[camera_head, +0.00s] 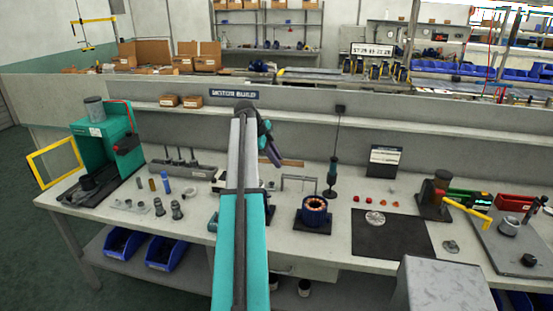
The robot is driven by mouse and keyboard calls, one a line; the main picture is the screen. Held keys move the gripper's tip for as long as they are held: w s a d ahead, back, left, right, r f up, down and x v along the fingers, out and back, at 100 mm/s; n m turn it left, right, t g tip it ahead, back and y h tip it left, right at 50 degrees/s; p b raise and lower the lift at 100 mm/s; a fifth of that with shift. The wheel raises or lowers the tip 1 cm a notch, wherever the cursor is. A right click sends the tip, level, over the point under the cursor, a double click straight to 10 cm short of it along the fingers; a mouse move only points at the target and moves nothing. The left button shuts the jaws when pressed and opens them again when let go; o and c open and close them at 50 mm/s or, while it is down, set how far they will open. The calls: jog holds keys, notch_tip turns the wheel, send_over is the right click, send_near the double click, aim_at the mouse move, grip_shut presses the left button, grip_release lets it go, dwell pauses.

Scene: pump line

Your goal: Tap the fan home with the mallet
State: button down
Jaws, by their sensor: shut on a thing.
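My gripper (274,157) is small and dark in this view, past the end of my teal arm and above the rear of the bench. It is shut at a thin brown bar (292,163), which looks like the mallet's handle. No mallet head shows clearly; my arm covers the area to the left. A pale round finned part (375,218), possibly the fan, lies flat on the black mat (385,240), right of my gripper and well apart from it. I cannot tell for sure which part is the fan.
A dark motor housing with copper windings (314,214) stands front centre. A tall dark tool (332,178) hangs behind it. A teal press (100,145) is at left. A yellow-handled fixture (437,196) and a grey plate (520,243) stand at right. Small parts lie between.

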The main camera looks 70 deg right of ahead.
jog(key=shift+f+b, duration=0.35)
jog(key=shift+f, duration=1.1)
dwell(0.6)
jog(key=shift+b, duration=0.6)
dwell(0.5)
jog(key=shift+f, duration=0.1)
